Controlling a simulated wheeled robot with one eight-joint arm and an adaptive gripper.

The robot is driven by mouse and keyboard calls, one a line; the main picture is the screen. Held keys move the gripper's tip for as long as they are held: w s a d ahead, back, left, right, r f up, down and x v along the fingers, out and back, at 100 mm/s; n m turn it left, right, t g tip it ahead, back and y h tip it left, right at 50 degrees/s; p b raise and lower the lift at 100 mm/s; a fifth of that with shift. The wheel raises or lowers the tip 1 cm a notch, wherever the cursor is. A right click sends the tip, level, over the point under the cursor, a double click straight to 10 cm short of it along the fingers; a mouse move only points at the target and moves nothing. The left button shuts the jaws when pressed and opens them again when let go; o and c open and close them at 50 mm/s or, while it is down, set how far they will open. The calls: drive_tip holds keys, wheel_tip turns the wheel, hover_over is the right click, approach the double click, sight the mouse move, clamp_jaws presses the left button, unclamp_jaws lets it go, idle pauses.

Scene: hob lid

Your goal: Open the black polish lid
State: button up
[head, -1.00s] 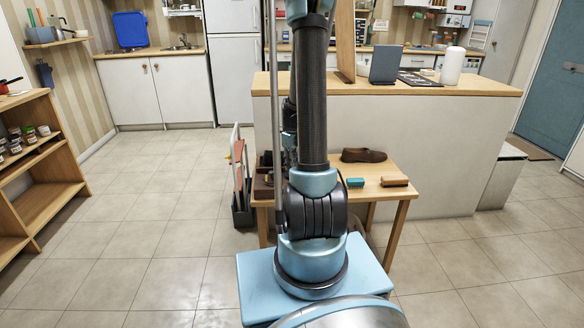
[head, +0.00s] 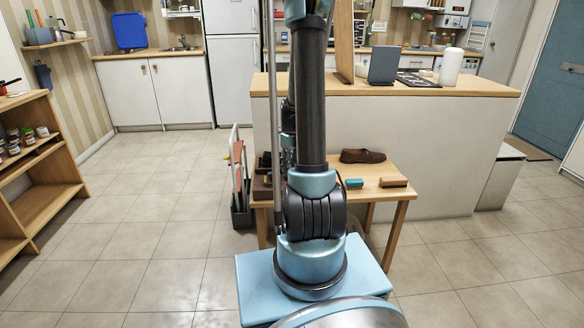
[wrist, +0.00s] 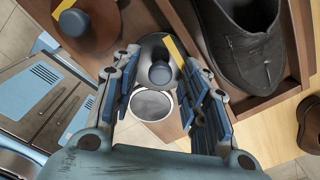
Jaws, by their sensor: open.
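In the wrist view, a round dark grey-black lid (wrist: 152,48) with a dark knob (wrist: 160,73) and a yellow strip lies between the fingers of my gripper (wrist: 158,78). The gripper is open, with one finger on each side of the knob; I cannot tell whether either touches it. A round silver piece (wrist: 152,105) shows just below the knob; whether it is the tin's inside is unclear. A brown round lid (wrist: 88,28) with a similar knob and yellow strip is at upper left. In the head view, my arm hides the gripper and both lids.
A black shoe (wrist: 243,45) sits in a wooden tray close to the right finger. On the small table (head: 385,192) are a brown shoe (head: 362,156), a teal brush (head: 354,184) and a brown-orange brush (head: 393,182). The counter (head: 470,86) stands behind. The floor at left is open.

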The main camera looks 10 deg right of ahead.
drive_tip(key=shift+r, duration=0.1)
wheel_tip(320, 180, up, 12)
idle(0.6)
drive_tip(key=s+a+r+n+t, duration=0.1)
drive_tip(key=s+a+r+n, duration=0.1)
drive_tip(key=s+n, duration=0.55)
drive_tip(key=s+a+r+n, duration=0.2)
drive_tip(key=s+a+n, duration=0.1)
drive_tip(key=s+n, duration=0.4)
drive_tip(key=s+a+f+n, duration=0.1)
drive_tip(key=s+f+n, duration=0.2)
drive_tip(key=s+n, duration=0.4)
drive_tip(key=s+a+f+n+t, duration=0.1)
drive_tip(key=s+f+n, duration=0.2)
drive_tip(key=s+n, duration=0.5)
drive_tip(key=shift+s+a, duration=0.15)
drive_tip(key=shift+s, duration=0.6)
